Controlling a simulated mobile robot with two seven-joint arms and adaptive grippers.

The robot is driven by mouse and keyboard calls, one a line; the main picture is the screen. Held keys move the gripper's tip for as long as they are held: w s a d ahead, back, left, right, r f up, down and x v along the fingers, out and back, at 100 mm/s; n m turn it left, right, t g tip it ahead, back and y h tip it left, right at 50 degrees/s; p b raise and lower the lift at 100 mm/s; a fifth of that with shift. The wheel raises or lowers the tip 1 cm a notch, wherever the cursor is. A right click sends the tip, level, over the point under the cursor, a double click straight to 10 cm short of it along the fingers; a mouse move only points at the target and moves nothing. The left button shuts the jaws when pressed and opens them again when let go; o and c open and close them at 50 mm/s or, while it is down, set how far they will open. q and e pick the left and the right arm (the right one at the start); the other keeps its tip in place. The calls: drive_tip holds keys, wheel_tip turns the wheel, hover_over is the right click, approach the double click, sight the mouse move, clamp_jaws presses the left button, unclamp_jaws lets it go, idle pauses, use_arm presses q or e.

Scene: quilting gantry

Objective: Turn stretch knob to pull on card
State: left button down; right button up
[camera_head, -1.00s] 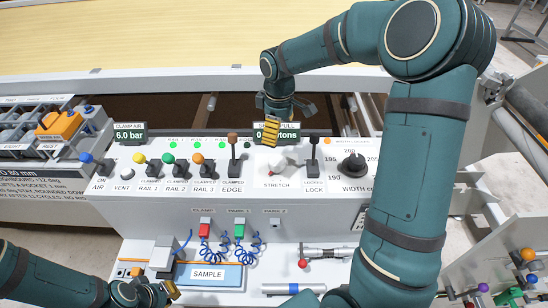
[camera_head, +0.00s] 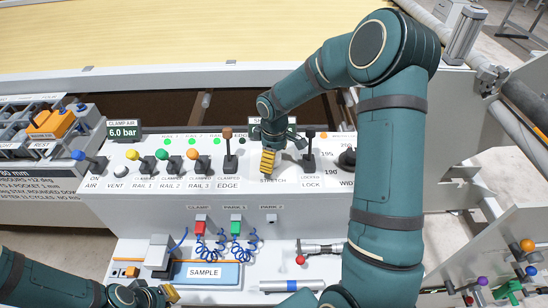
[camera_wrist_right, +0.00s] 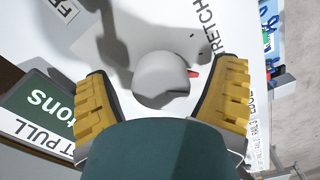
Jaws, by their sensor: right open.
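The stretch knob (camera_wrist_right: 160,78) is a round, light grey knob with a red mark at its edge, on the white panel. In the wrist view it lies between the yellow fingers of my open right gripper (camera_wrist_right: 163,92), with a gap visible on both sides. In the head view my right gripper (camera_head: 268,160) covers most of the knob, above the STRETCH label. A SAMPLE card (camera_head: 205,272) lies on the lower shelf. My left gripper (camera_head: 168,294) is beside it at lower left, its opening unclear.
The lock lever (camera_head: 310,150) stands close to the right of my right gripper. The brown-topped edge lever (camera_head: 228,150) stands to its left. Coloured rail levers line the panel's left.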

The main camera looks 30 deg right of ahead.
drive_tip(key=c, duration=1.2)
drive_tip(key=shift+m, duration=0.4)
drive_tip(key=m+b, duration=0.1)
drive_tip(key=m, duration=0.2)
drive_tip(key=shift+a, duration=0.1)
drive_tip(key=shift+a+m+b, duration=0.1)
drive_tip(key=shift+m+b, duration=0.5)
drive_tip(key=shift+m, duration=1.9)
drive_tip(key=o, duration=1.2)
